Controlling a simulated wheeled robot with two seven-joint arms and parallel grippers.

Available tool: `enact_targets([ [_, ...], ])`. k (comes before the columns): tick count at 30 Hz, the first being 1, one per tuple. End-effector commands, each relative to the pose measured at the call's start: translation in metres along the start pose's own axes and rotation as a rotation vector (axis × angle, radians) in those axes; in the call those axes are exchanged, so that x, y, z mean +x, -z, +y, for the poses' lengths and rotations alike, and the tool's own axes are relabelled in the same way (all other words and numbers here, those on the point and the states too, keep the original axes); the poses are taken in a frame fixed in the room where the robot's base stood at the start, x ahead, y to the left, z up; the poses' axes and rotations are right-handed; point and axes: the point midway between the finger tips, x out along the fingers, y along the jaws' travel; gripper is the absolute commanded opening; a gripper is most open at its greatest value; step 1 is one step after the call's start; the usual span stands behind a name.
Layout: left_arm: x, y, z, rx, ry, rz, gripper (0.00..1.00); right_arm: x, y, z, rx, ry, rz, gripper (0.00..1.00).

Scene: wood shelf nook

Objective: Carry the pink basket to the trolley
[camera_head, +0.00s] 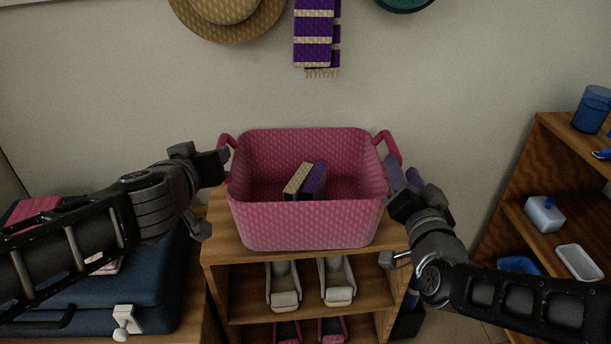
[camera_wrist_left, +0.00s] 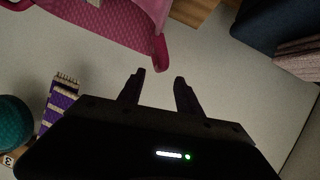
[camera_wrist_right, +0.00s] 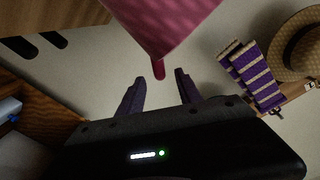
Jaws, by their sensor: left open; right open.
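The pink basket (camera_head: 305,222) stands upright on top of a wooden shelf unit, with two small book-like items (camera_head: 305,182) inside. It has a looped handle at each side. My left gripper (camera_head: 222,160) is open beside the left handle (camera_head: 226,143); in the left wrist view that handle (camera_wrist_left: 160,72) lies just beyond the fingertips. My right gripper (camera_head: 393,168) is open beside the right handle (camera_head: 388,146); in the right wrist view the handle (camera_wrist_right: 158,70) hangs just beyond and between the fingertips. Neither gripper holds anything. I see no trolley that I can identify.
The wooden shelf unit (camera_head: 234,262) holds pale shoes (camera_head: 283,283) on its lower shelf. A blue suitcase (camera_head: 135,290) lies at the left. A second wooden shelf (camera_head: 560,160) with bottles and trays stands at the right. A straw hat (camera_head: 228,12) and purple scarf (camera_head: 313,35) hang on the wall.

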Motion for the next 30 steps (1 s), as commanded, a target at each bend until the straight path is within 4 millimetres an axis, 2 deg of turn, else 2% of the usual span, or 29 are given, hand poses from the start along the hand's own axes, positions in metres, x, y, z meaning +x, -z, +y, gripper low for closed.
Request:
enact_targets([
  [16,0.005,0.0,0.0,0.002,0.001,-0.001,0.41,0.005,0.0,0.0,0.0,-0.001,0.0,0.42],
  [20,0.018,-0.001,0.0,0.004,0.001,-0.003,0.41,0.018,0.0,0.0,0.0,-0.001,-0.001,0.42],
  [30,0.065,-0.001,0.0,0.003,0.001,-0.002,0.41,0.065,-0.001,0.001,0.0,-0.001,-0.002,0.42],
])
